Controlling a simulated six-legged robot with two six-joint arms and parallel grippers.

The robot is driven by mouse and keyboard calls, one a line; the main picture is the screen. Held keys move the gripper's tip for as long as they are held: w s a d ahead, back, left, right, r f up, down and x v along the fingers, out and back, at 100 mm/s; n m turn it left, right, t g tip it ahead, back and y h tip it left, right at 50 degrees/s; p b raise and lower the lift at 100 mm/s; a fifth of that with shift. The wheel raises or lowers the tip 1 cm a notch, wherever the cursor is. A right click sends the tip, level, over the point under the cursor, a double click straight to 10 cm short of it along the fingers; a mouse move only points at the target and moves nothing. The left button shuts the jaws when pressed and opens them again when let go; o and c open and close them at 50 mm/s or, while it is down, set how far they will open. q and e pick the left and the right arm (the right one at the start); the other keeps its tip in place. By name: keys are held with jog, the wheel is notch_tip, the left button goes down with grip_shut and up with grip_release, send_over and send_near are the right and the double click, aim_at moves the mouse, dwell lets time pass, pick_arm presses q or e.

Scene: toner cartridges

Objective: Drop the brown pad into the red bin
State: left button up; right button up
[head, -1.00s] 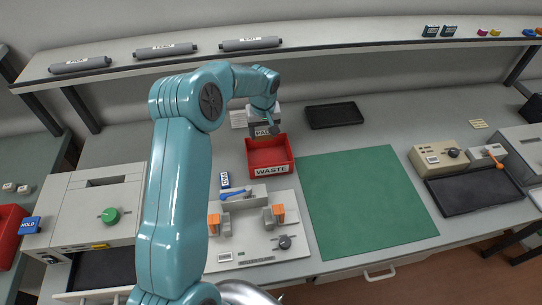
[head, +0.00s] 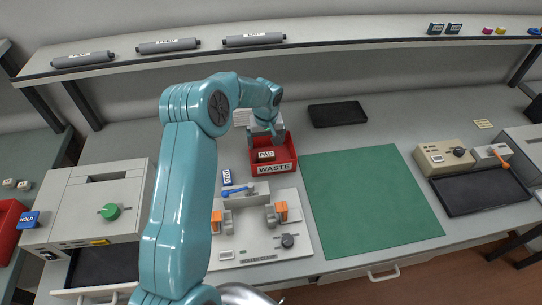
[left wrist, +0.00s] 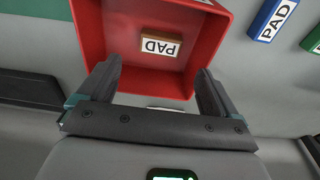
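The brown pad (head: 265,156), with a white PAD label, is inside the red bin (head: 274,168) marked WASTE. In the left wrist view the brown pad (left wrist: 160,47) shows within the walls of the red bin (left wrist: 90,30), apart from my fingers. My left gripper (head: 266,136) is over the back part of the bin. In the left wrist view my left gripper (left wrist: 158,75) has its fingers wide apart with nothing between them. My right gripper is not in view.
A blue pad (head: 227,178) lies left of the bin. A fixture plate (head: 250,245) with orange clamps stands in front of it, and a green mat (head: 370,205) lies to the right. A black tray (head: 337,114) is behind the mat. A shelf (head: 350,43) runs along the back.

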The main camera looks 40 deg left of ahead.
pick_arm(q)
jog(key=shift+s+r, duration=0.15)
jog(key=shift+r, duration=0.15)
notch_tip(320, 180, up, 16)
jog(key=s+d+b, duration=0.1)
jog(key=b, duration=0.1)
jog(key=shift+d+f, duration=0.2)
jog(key=shift+d, duration=0.05)
jog(key=shift+s, duration=0.1)
jog(key=shift+d, duration=0.1)
